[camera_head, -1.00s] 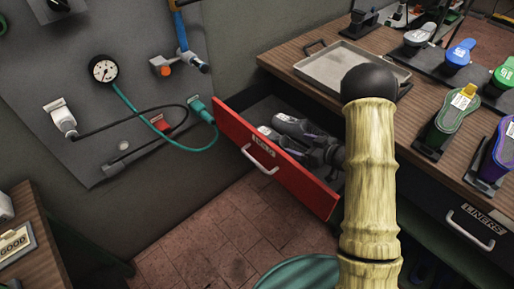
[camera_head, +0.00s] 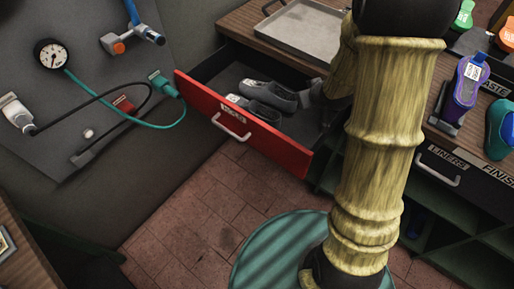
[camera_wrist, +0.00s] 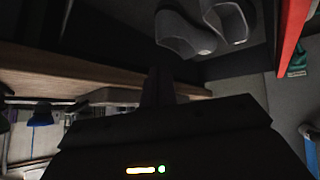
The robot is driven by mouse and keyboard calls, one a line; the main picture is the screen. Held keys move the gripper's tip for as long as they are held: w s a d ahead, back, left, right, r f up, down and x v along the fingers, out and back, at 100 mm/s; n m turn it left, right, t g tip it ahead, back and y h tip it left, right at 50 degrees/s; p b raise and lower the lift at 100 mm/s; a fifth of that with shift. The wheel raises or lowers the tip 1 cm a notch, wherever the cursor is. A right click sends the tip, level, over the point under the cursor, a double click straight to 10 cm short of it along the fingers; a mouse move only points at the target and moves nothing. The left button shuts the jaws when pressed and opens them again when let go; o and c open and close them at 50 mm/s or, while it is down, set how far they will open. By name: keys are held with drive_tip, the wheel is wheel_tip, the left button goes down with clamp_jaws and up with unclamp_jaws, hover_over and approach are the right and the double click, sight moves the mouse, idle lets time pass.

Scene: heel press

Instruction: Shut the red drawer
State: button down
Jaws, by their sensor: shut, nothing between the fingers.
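The red drawer (camera_head: 240,124) stands pulled out from under the wooden bench, with a silver handle (camera_head: 231,126) and a label on its front. Dark grey shoes (camera_head: 268,92) lie inside it; they also show at the top of the wrist view (camera_wrist: 205,28). The red front is at the upper right of the wrist view (camera_wrist: 290,35). My gripper (camera_wrist: 158,84) shows as a dark narrow shape, its fingers together and empty, near the bench edge and the open drawer. In the head view my arm hides most of it. I cannot tell whether it touches the drawer.
A metal tray (camera_head: 300,38) lies on the bench above the drawer. A black drawer (camera_head: 452,172) with a silver handle is at the right, apparently closed. A gauge panel (camera_head: 100,90) hangs on the left wall. Tiled floor is free before the red drawer.

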drive_tip(key=s+r+m+g, duration=0.2)
drive_tip(key=s, duration=0.7)
drive_tip(key=s+r+m+g+h, duration=0.1)
drive_tip(key=s+r+m+g, duration=0.1)
drive_tip(key=s, duration=0.8)
drive_tip(key=shift+s+g, duration=0.15)
drive_tip(key=shift+g, duration=0.65)
drive_tip(key=shift+r, duration=0.1)
